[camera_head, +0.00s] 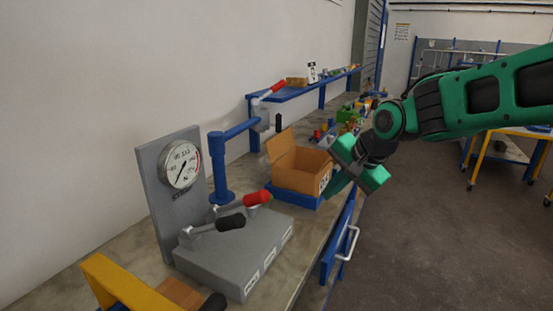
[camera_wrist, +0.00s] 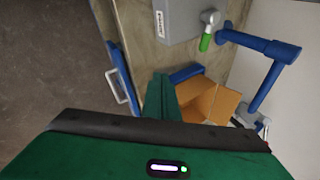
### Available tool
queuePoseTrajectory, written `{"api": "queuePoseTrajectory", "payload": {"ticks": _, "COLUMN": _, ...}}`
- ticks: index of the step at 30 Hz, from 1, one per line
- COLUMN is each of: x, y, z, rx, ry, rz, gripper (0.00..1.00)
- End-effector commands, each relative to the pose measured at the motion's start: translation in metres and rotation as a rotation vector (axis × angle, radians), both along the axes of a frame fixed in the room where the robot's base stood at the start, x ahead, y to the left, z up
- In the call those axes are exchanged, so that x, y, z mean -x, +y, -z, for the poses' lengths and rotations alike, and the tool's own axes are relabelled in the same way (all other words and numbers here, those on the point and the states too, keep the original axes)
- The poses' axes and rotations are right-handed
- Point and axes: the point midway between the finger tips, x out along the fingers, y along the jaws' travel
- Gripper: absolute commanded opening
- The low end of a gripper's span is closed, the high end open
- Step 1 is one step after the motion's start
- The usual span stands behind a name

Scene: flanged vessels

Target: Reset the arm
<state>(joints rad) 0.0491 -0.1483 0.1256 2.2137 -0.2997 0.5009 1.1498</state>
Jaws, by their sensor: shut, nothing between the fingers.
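My green arm reaches in from the right in the head view. My gripper (camera_head: 331,190) is at its end, over the right front edge of the workbench, beside the open cardboard box (camera_head: 297,178). In the wrist view my gripper (camera_wrist: 160,84) shows as green fingers close together, with nothing seen between them. The box (camera_wrist: 208,100) appears just right of the fingers there, partly hidden by my gripper body. I cannot tell whether the fingers touch the box.
The workbench (camera_head: 72,283) holds a grey block (camera_head: 238,248) with red and black levers, a gauge panel (camera_head: 160,210) and a blue post (camera_head: 221,168). An open drawer (camera_head: 336,247) juts from the bench front.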

Motion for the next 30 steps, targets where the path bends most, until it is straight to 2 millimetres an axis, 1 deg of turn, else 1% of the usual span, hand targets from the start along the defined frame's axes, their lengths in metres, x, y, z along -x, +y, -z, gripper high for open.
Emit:
{"api": "queuePoseTrajectory", "payload": {"ticks": 1, "x": 0.013, "y": -0.028, "z": 0.005, "rx": 0.057, "ry": 0.012, "rz": 0.001, "gripper": 0.00}}
{"api": "queuePoseTrajectory", "payload": {"ticks": 2, "x": 0.022, "y": -0.045, "z": 0.009, "rx": 0.095, "ry": 0.024, "rz": -0.004, "gripper": 0.00}}
{"api": "queuePoseTrajectory", "payload": {"ticks": 3, "x": 0.035, "y": -0.068, "z": 0.014, "rx": 0.143, "ry": 0.042, "rz": -0.013, "gripper": 0.00}}
{"api": "queuePoseTrajectory", "payload": {"ticks": 5, "x": 0.057, "y": -0.099, "z": 0.022, "rx": 0.208, "ry": 0.076, "rz": -0.028, "gripper": 0.00}}
{"api": "queuePoseTrajectory", "payload": {"ticks": 6, "x": 0.074, "y": -0.119, "z": 0.028, "rx": 0.247, "ry": 0.104, "rz": -0.040, "gripper": 0.00}}
{"api": "queuePoseTrajectory", "payload": {"ticks": 8, "x": 0.101, "y": -0.147, "z": 0.035, "rx": 0.298, "ry": 0.148, "rz": -0.061, "gripper": 0.00}}
{"api": "queuePoseTrajectory", "payload": {"ticks": 9, "x": 0.120, "y": -0.164, "z": 0.040, "rx": 0.325, "ry": 0.180, "rz": -0.076, "gripper": 0.00}}
{"api": "queuePoseTrajectory", "payload": {"ticks": 11, "x": 0.152, "y": -0.187, "z": 0.048, "rx": 0.359, "ry": 0.233, "rz": -0.101, "gripper": 0.00}}
{"api": "queuePoseTrajectory", "payload": {"ticks": 12, "x": 0.173, "y": -0.200, "z": 0.052, "rx": 0.374, "ry": 0.266, "rz": -0.122, "gripper": 0.00}}
{"api": "queuePoseTrajectory", "payload": {"ticks": 13, "x": 0.189, "y": -0.208, "z": 0.056, "rx": 0.380, "ry": 0.293, "rz": -0.138, "gripper": 0.00}}
{"api": "queuePoseTrajectory", "payload": {"ticks": 14, "x": 0.204, "y": -0.215, "z": 0.059, "rx": 0.386, "ry": 0.316, "rz": -0.153, "gripper": 0.00}}
{"api": "queuePoseTrajectory", "payload": {"ticks": 15, "x": 0.224, "y": -0.222, "z": 0.063, "rx": 0.389, "ry": 0.347, "rz": -0.175, "gripper": 0.00}}
{"api": "queuePoseTrajectory", "payload": {"ticks": 18, "x": 0.265, "y": -0.234, "z": 0.072, "rx": 0.382, "ry": 0.407, "rz": -0.224, "gripper": 0.00}}
{"api": "queuePoseTrajectory", "payload": {"ticks": 21, "x": 0.292, "y": -0.238, "z": 0.078, "rx": 0.369, "ry": 0.443, "rz": -0.261, "gripper": 0.00}}
{"api": "queuePoseTrajectory", "payload": {"ticks": 24, "x": 0.305, "y": -0.240, "z": 0.081, "rx": 0.359, "ry": 0.461, "rz": -0.282, "gripper": 0.00}}
{"api": "queuePoseTrajectory", "payload": {"ticks": 30, "x": 0.308, "y": -0.241, "z": 0.081, "rx": 0.358, "ry": 0.465, "rz": -0.289, "gripper": 0.00}}
